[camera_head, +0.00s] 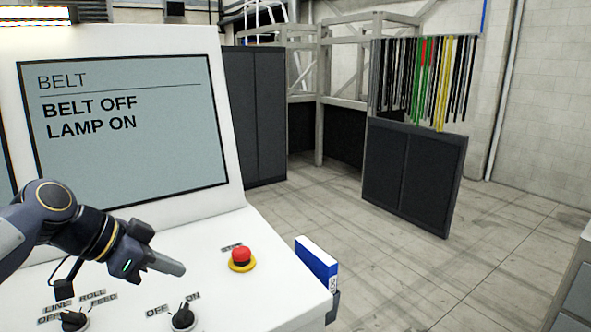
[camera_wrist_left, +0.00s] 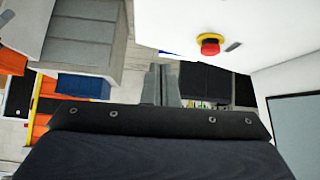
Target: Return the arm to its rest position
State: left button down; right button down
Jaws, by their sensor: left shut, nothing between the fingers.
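My left gripper (camera_head: 176,267) is shut and empty. It hangs above the white sloped console (camera_head: 215,290), to the left of the red stop button on its yellow base (camera_head: 241,257). The arm comes in from the left edge in front of the screen. The black on/off knob (camera_head: 183,317) is just below the gripper and apart from it in the picture. In the left wrist view the red button (camera_wrist_left: 210,46) shows near the top, beyond the dark gripper body (camera_wrist_left: 150,150). My right gripper is in neither view.
The screen (camera_head: 130,120) reads BELT OFF, LAMP ON. A second knob (camera_head: 74,320) is at the lower left. A blue and white box (camera_head: 317,262) sits at the console's right edge. Dark cabinets (camera_head: 412,178) stand behind. The floor (camera_head: 400,285) to the right is clear.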

pick_arm(q)
jog(key=s+f+n+y, duration=0.3)
jog(key=s+f+n, duration=0.8)
jog(key=s+f, duration=0.6)
jog(key=s, duration=0.3)
jog(key=shift+s+d+f+n, duration=0.3)
jog(key=shift+s+d+n, duration=0.05)
jog(key=shift+n, duration=0.05)
